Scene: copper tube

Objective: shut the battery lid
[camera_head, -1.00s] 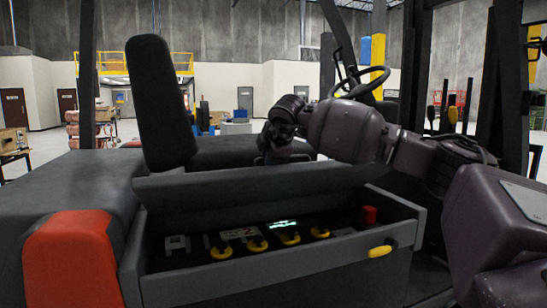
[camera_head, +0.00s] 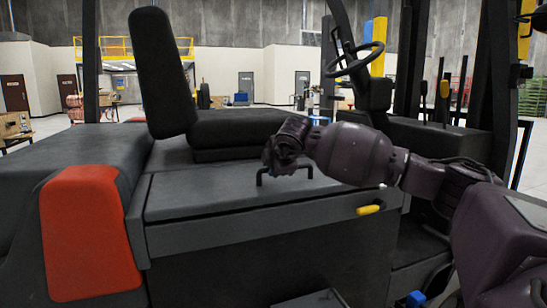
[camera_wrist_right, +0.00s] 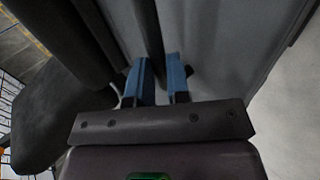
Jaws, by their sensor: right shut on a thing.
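The battery lid (camera_head: 205,197) is a long dark grey panel on the truck's side. A thin black handle (camera_head: 261,177) stands on the lid. My right gripper (camera_head: 285,168) is at this handle and shut on it. In the right wrist view the two blue fingers of the gripper (camera_wrist_right: 160,75) stand on either side of a dark bar, with the grey lid surface behind. The compartment's inside is hidden by the lid. My left gripper is not in view.
A yellow latch (camera_head: 369,209) sits on the front rim at the right. The black seat (camera_head: 235,128) is behind the lid, the steering wheel (camera_head: 353,60) at the back right. A red panel (camera_head: 88,235) is on the left.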

